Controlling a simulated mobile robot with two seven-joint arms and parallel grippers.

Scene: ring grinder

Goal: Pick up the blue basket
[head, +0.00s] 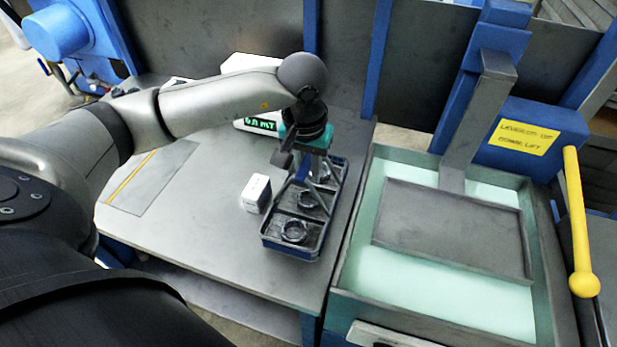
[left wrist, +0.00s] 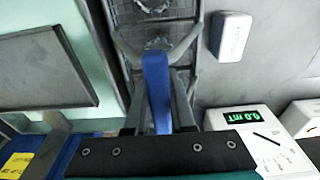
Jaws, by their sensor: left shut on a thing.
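The blue basket (head: 289,246) is a long dark tray with blue sides, near the right edge of the grey table. Several dark metal rings lie in it. My left gripper (head: 309,160) is above the basket, pointing down, shut on its raised handle. In the left wrist view the blue handle strip (left wrist: 157,85) runs between the fingers of my left gripper (left wrist: 160,100), with the basket's mesh floor (left wrist: 150,38) beyond. The basket looks level; I cannot tell whether it touches the table. My right gripper is not in view.
A small white box (head: 256,193) stands close left of the basket. A white meter (head: 258,124) with a green display is behind. A tank (head: 352,290) of pale green liquid with a raised plate and yellow lever (head: 578,220) is on the right.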

